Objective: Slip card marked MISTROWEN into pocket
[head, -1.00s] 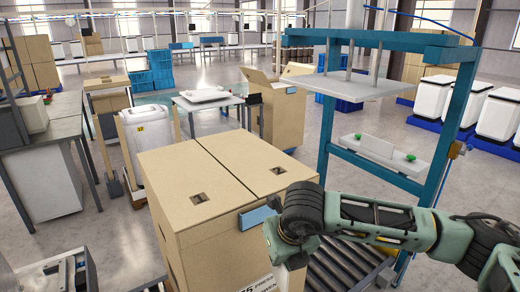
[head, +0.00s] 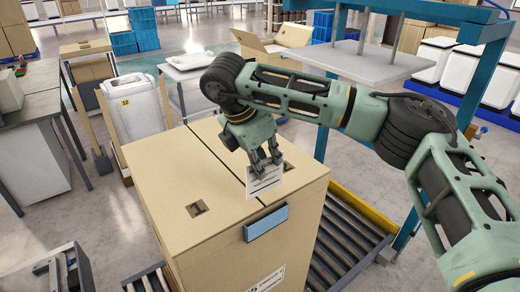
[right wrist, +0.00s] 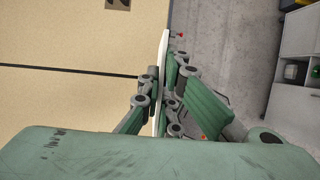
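A white card (head: 265,181) with dark print hangs from my right gripper (head: 264,168). The name on it is too small to read. The right wrist view shows the card edge-on (right wrist: 162,75) between the closed fingers (right wrist: 160,100). A blue pocket (head: 266,223) sits on the upper front edge of a large cardboard box (head: 170,170). The card is above and behind the pocket in the head view, apart from it. I cannot tell whether the card touches the box top. My left gripper is not in view.
The box stands on a roller conveyor (head: 345,235). A teal press frame (head: 330,110) with a grey plate (head: 365,62) stands behind my right arm. A white bin (head: 140,108) and an open carton (head: 270,45) are farther back. The left part of the box top is clear.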

